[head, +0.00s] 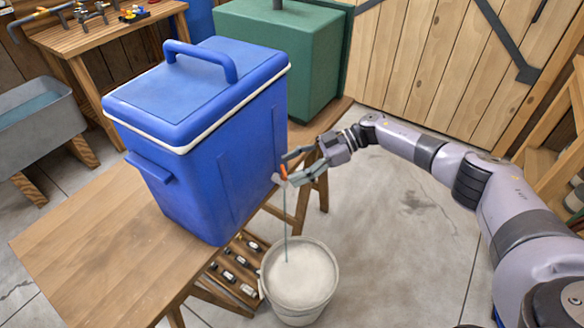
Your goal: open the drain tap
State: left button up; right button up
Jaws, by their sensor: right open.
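A blue cooler (215,130) with a closed lid stands on a wooden table (90,255). The drain tap (283,173), white with an orange lever, sticks out low on the cooler's right side. My right gripper (291,169) is open at the tap, its fingers above and below the orange lever. I cannot tell whether they touch it. A thin blue-green line, which looks like a stream of water, runs from below the tap into a whitish bucket (325,295) on the floor. My left gripper is out of view.
A green box-like container (277,50) stands behind the cooler. A rack of small items (238,268) sits under the table. A grey trough (45,115) and a workbench with tools (110,28) are at the left. The concrete floor right of the bucket is clear.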

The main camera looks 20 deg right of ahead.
jog(key=v, duration=0.7)
